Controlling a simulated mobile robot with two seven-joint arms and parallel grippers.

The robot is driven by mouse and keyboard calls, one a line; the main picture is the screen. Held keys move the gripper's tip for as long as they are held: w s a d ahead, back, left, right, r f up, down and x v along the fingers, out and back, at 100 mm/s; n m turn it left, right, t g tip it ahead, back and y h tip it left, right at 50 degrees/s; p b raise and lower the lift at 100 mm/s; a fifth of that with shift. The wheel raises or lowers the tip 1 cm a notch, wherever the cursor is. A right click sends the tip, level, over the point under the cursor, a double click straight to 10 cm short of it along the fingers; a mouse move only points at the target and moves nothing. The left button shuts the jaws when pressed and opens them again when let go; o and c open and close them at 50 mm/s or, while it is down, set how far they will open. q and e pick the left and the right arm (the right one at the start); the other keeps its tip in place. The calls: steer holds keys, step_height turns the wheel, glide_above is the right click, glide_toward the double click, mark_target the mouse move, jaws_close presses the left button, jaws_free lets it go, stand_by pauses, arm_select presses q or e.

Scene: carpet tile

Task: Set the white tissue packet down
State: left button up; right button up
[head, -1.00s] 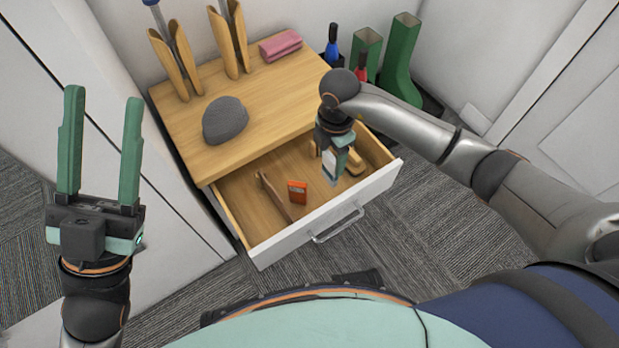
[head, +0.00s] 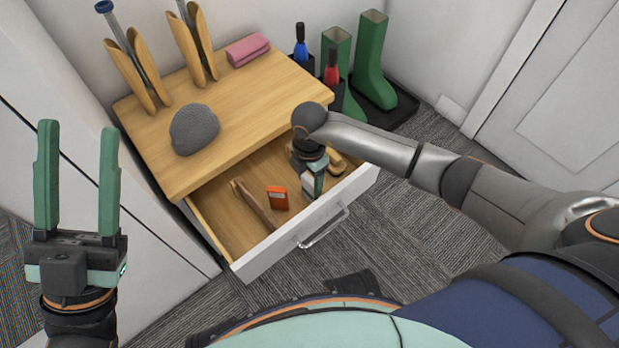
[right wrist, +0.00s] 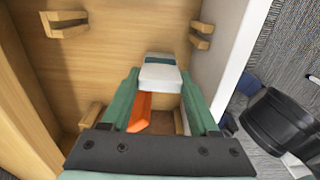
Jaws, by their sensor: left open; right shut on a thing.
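The white tissue packet (right wrist: 160,77) is between the fingers of my right gripper (right wrist: 160,88), which is shut on it. In the head view the right gripper (head: 314,190) reaches down into the open drawer (head: 225,222), at its right part, with the packet (head: 307,185) partly hidden by a finger. I cannot tell whether the packet touches the drawer floor. My left gripper (head: 78,130) is open and empty, raised at the left, away from the drawer.
An orange box (head: 278,197) and a wooden handled thing (head: 253,205) lie in the drawer; more wooden pieces (head: 337,160) lie behind the right gripper. The top (head: 235,105) holds a grey domed thing (head: 194,129), pink cloth (head: 248,49) and wooden shoe shapers. Green boots (head: 372,65) stand behind.

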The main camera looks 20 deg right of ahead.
steer(key=o, duration=1.3)
